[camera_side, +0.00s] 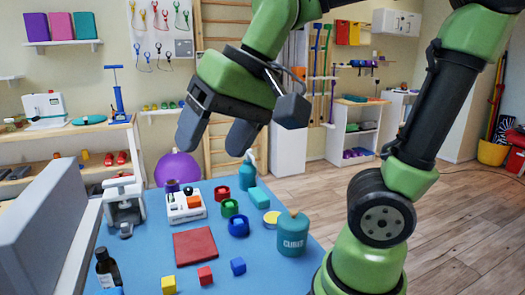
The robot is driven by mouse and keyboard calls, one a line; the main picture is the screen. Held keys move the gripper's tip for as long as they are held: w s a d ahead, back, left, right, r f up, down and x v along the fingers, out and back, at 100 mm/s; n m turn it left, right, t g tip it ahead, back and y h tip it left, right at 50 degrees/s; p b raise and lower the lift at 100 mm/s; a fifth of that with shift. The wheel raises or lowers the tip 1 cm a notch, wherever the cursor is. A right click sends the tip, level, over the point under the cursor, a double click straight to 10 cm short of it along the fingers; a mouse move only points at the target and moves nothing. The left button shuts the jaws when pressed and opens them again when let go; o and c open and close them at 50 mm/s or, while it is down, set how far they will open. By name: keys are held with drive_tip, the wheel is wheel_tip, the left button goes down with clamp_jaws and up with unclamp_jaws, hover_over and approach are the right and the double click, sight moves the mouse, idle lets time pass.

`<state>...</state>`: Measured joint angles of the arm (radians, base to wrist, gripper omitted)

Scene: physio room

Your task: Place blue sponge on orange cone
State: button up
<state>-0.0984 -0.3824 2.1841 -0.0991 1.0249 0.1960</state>
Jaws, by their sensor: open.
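My gripper (216,139) is open and empty, pointing down high above the back of the blue table mat. No blue sponge can be told for certain: a small blue cube (238,266) lies near the front, and a blue-green block (258,197) lies at the back right. Neither touches the gripper. No clear orange cone shows. A small orange piece (194,202) sits on a white device at the back left, and a small orange-brown tip (293,212) shows on top of a teal canister (292,236); their shapes are too small to tell.
A dark bottle (107,268) and a grey panel (48,225) are at left.

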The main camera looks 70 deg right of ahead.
drive_tip(key=s+d+f+n+t, duration=0.1)
drive_tip(key=s+t, duration=0.1)
drive_tip(key=s, duration=0.3)
drive_tip(key=shift+s+d+f, duration=0.25)
drive_tip(key=shift+s+f, duration=0.15)
idle(0.8)
